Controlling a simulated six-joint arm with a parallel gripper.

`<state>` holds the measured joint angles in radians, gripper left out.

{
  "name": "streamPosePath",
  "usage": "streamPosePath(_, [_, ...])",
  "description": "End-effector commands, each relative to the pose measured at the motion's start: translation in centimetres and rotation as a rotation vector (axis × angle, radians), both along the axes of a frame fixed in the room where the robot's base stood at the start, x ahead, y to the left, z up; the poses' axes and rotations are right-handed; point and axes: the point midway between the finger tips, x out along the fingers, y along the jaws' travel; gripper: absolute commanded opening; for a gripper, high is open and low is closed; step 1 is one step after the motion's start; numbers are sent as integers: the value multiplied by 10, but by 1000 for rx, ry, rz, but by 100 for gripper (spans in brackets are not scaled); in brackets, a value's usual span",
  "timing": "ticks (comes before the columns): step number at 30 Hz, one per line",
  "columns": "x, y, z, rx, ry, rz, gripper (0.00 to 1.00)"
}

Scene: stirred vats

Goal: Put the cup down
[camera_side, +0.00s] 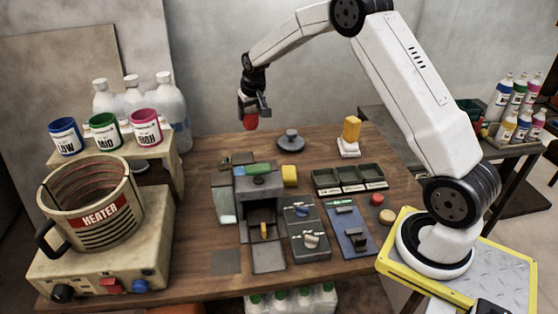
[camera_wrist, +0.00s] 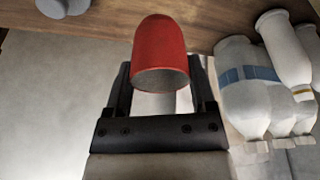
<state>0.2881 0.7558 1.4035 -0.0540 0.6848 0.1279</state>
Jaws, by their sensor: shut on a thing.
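A small red cup (camera_side: 249,122) is held in my gripper (camera_side: 258,106) at the back of the wooden table (camera_side: 215,143), in the air above its far edge. In the wrist view the red cup (camera_wrist: 160,48) sits between the two black fingers of my gripper (camera_wrist: 161,85). Its rounded closed end points away from the palm and its open, greyish end faces the palm. My gripper is shut on the cup. The inside of the cup is mostly hidden.
A grey lidded disc (camera_side: 290,141) lies on the table right of the cup. Large white bottles (camera_side: 170,112) stand left. Three labelled cups (camera_side: 104,131) stand on a shelf.

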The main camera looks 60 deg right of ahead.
Motion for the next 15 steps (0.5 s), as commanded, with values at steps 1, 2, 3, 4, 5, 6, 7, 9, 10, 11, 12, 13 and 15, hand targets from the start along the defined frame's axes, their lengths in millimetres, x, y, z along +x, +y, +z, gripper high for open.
streamPosePath(1, [-1,0,-10,1,4,1,7])
streamPosePath(2, [-1,0,-15,1,3,1,7])
streamPosePath(3, [0,0,-22,1,3,1,7])
streamPosePath(4, [0,0,-26,0,2,1,7])
streamPosePath(5, [0,0,-28,0,1,1,7])
streamPosePath(6, [0,0,-32,0,0,1,7])
streamPosePath(7, [0,0,-34,0,0,1,7])
streamPosePath(9, [0,0,-36,0,0,1,7])
streamPosePath(10, [0,0,-37,0,0,1,7])
streamPosePath(11, [0,0,-37,0,0,1,7])
streamPosePath(12, [0,0,-37,-1,-1,1,7])
streamPosePath(13, [0,0,-37,0,0,1,7])
streamPosePath(15, [0,1,-39,0,0,1,7])
